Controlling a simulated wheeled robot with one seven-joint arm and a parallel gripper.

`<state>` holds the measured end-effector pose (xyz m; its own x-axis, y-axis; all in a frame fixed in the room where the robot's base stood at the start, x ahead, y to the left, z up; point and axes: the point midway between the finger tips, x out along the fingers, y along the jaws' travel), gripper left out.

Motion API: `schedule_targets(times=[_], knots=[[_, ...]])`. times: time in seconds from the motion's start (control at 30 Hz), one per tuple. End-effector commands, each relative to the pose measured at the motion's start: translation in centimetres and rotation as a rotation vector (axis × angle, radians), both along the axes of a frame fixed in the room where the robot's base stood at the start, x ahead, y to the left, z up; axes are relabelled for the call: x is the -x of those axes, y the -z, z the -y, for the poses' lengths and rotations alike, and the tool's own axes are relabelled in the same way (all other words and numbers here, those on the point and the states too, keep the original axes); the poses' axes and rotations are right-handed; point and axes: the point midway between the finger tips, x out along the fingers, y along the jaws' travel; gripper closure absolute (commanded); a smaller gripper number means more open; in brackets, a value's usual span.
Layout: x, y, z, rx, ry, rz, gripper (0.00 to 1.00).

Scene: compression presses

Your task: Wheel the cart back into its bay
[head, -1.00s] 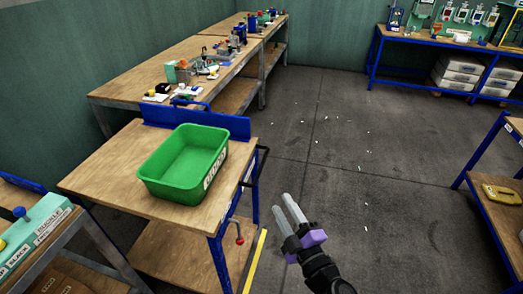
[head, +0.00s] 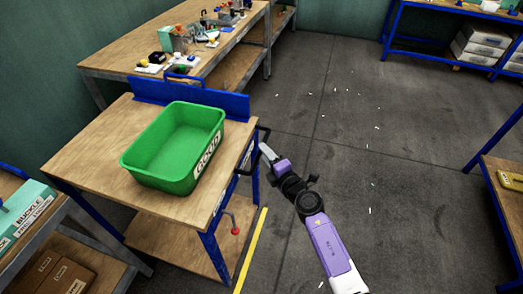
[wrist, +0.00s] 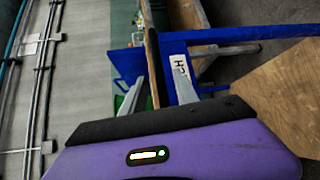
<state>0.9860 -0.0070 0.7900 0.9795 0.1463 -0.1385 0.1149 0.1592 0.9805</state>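The cart (head: 112,180) has a wooden top, a blue frame and a lower shelf, and stands at left centre in the head view. A black handle (head: 263,136) sticks out from its right side. A green bin (head: 180,150) with a label reading GOOD rests on the top. My gripper (head: 267,153) is at the handle, its fingertips close to it; I cannot tell whether they touch. In the wrist view, its two grey fingers (wrist: 158,78) are spread apart, with the cart's blue frame (wrist: 180,85) and wooden edge beyond them. Nothing is clearly held.
A red-knobbed lever (head: 235,230) sits low on the cart's right side. A yellow line (head: 251,250) runs along the floor beside it. Benches stand behind (head: 120,62), at the left and at the right (head: 505,210). The grey floor right of the cart is open, with small white scraps.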

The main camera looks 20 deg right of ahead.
Motion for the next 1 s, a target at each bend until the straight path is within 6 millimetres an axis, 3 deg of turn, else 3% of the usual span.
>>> schedule_targets(times=[0.23,0.6,0.63,0.8,1.0], knots=[[-2.9,0.5,-0.4,0.0,0.0,0.001,0.64],[-3.5,0.4,-0.5,-0.001,0.001,0.001,0.64],[-3.5,0.4,-0.5,-0.001,0.001,0.001,0.66],[-3.5,0.5,-0.5,-0.001,0.001,0.001,0.99],[-3.5,0.5,-0.5,-0.001,0.001,0.001,1.0]])
